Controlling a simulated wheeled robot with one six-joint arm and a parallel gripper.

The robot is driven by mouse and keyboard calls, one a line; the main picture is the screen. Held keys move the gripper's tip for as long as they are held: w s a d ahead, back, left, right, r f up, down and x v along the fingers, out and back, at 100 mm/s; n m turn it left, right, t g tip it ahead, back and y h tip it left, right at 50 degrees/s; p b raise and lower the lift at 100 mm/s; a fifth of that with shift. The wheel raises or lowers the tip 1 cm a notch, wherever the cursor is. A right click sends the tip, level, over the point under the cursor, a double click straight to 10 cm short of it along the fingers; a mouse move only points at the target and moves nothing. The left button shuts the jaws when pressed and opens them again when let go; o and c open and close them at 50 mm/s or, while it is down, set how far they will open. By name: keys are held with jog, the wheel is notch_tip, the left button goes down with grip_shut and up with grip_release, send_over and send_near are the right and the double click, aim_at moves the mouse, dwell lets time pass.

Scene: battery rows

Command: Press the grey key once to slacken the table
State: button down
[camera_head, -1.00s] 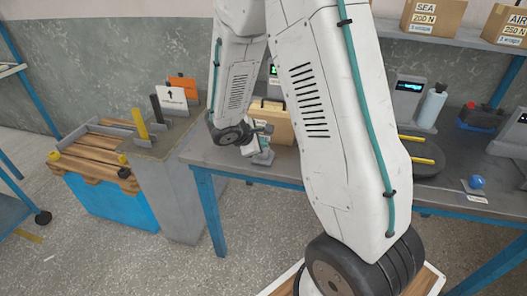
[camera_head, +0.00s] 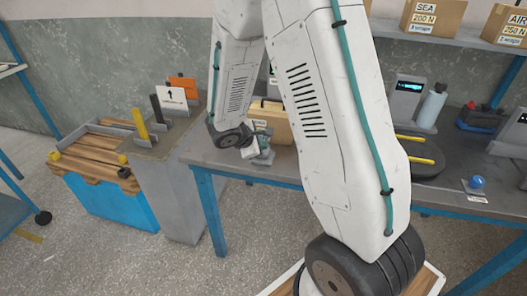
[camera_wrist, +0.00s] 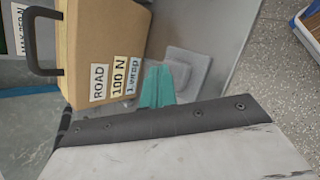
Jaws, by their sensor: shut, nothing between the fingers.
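The grey key (camera_wrist: 190,68) shows in the wrist view as a pale grey square block on a grey bench top, right beside a cardboard box. My gripper (camera_wrist: 155,86) is shut and empty, its teal fingers overlapping the left side of the block. I cannot tell whether they touch it. In the head view my gripper (camera_head: 258,142) is small and low over the bench by the box, partly behind my arm; a grey patch there (camera_head: 265,158) seems to be the same block.
The box (camera_wrist: 105,50), labelled ROAD 100 N, has a dark handle and stands close to the fingers. A dark round plate with yellow bars (camera_head: 424,160) and a blue knob (camera_head: 477,182) are farther right. A yellow lever (camera_head: 140,124) and black lever (camera_head: 157,109) stand left.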

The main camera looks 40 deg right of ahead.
jog(key=shift+f, duration=0.85)
dwell(0.7)
jog(key=shift+r, duration=1.3)
jog(key=shift+r, duration=2.5)
